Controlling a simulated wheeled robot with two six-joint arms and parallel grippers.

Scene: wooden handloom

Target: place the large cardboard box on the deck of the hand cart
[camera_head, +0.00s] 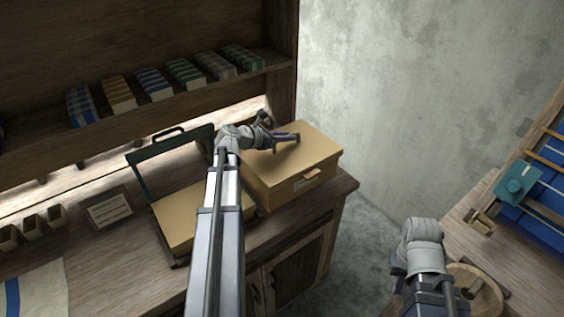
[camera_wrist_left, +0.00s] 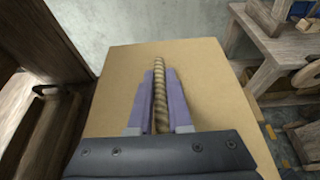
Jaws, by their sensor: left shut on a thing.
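The large cardboard box (camera_head: 302,160) is at the right end of the wooden counter, with a small tab on its front. My left gripper (camera_head: 294,137) is over its top. In the left wrist view the fingers (camera_wrist_left: 159,78) are shut on a rope handle (camera_wrist_left: 159,64) above the box's tan top (camera_wrist_left: 205,75). I cannot tell whether the box rests on the counter or is slightly raised. The hand cart, with a teal upright frame (camera_head: 138,172) and black handle, stands just left of the box; a flat tan surface (camera_head: 178,220) lies at its base, partly behind my left arm. My right gripper (camera_head: 424,258) is at lower right, its fingertips hidden.
A shelf (camera_head: 150,112) with several folded cloths runs above the counter (camera_head: 115,260). A small card (camera_head: 109,210) and small bins (camera_head: 33,227) are to the left of the cart. The loom (camera_head: 535,215) with blue cloth is at right. Floor shows between counter and loom.

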